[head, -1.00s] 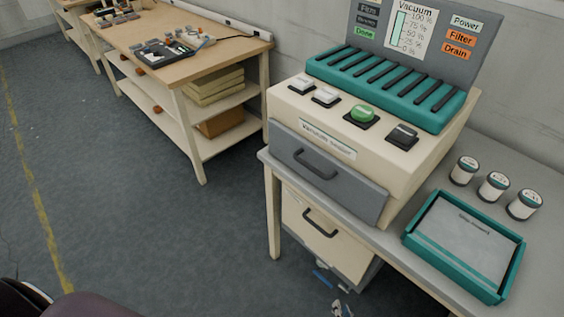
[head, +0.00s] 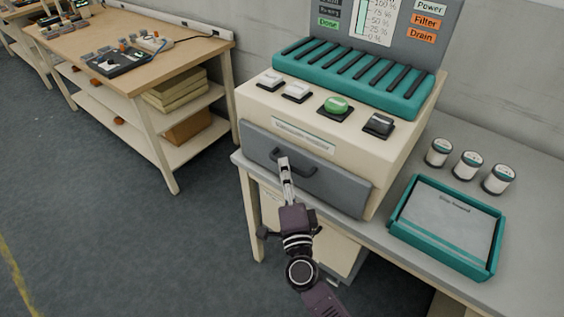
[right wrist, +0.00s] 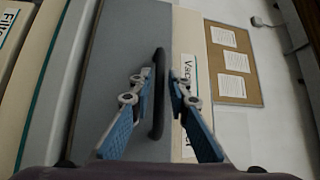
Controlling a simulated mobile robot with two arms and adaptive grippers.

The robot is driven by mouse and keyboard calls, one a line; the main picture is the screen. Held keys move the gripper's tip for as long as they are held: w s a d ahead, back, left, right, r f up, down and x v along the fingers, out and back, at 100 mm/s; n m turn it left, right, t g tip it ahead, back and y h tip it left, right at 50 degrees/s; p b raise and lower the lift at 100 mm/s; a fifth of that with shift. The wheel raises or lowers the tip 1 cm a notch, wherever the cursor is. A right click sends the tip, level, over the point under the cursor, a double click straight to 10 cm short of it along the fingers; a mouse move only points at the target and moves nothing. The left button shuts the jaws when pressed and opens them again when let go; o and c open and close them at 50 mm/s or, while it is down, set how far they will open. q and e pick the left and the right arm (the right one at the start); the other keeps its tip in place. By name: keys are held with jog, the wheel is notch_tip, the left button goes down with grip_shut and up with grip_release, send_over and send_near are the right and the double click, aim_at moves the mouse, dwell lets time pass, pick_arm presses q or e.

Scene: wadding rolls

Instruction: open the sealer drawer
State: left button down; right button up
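The vacuum sealer (head: 330,125) is a cream machine on the grey bench. Its grey drawer (head: 335,189) looks shut, with a dark bar handle (head: 305,172) across its front. My right gripper (head: 284,163) reaches up to the left part of this handle. In the right wrist view the gripper (right wrist: 162,78) is open, with one blue-padded finger on each side of the dark handle (right wrist: 157,115). A narrow gap shows beside the handle; whether a fingertip touches it I cannot tell. My left gripper is not in view.
A teal tray (head: 398,229) and three small jars (head: 469,165) stand on the bench right of the sealer. A cream cabinet (head: 340,254) is below the bench, partly hidden by my arm. A wooden workbench (head: 140,75) stands at left. The floor between is clear.

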jog(key=shift+x, duration=1.25)
jog(key=shift+c, duration=0.5)
jog(key=shift+f, duration=0.1)
grip_shut()
